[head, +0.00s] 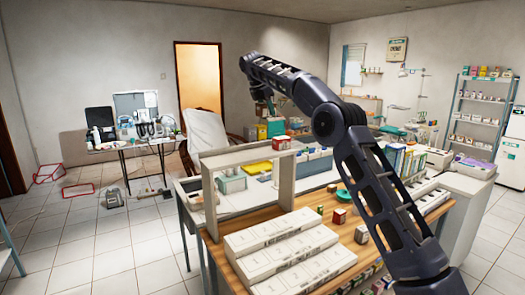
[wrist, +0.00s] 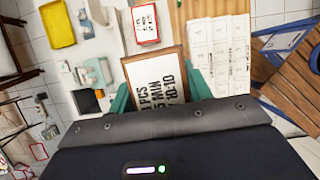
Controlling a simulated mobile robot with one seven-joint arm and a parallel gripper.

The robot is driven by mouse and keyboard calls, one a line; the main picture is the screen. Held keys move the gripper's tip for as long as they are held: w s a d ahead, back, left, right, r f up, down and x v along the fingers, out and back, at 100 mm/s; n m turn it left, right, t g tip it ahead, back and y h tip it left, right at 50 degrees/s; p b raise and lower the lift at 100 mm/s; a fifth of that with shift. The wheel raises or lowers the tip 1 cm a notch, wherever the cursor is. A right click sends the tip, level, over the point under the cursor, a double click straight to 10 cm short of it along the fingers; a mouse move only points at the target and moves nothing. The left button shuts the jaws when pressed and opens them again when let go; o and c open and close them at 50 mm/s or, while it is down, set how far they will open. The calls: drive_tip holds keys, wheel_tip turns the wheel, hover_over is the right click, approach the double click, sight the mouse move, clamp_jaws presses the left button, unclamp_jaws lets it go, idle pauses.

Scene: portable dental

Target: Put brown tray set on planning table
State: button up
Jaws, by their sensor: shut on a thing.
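In the wrist view, my gripper (wrist: 159,84) has its teal fingers on either side of a brown-edged tray set (wrist: 155,72) with a pale face and black printed text. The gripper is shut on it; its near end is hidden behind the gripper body. In the head view, the end of my arm hangs over the far side of the cluttered counter, and the tray set cannot be made out there. A table (head: 122,149) with equipment stands at the left back; I cannot tell whether it is the planning table.
The wooden counter (head: 222,262) holds white boxes (head: 270,247), a pale upright frame (head: 208,195) and small cartons. A yellow tray (head: 258,168) lies behind the frame; it also shows in the wrist view (wrist: 58,24). Tiled floor (head: 85,240) is open at left. Shelves (head: 480,112) stand at right.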

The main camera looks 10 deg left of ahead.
sight(270, 154)
wheel_tip(270, 154, down, 18)
drive_tip(key=shift+r, duration=0.15)
idle(0.5)
drive_tip(key=o, duration=1.1)
drive_tip(key=v, duration=1.2)
drive_tip(key=shift+d+r, duration=0.1)
drive_tip(key=shift+d, duration=0.05)
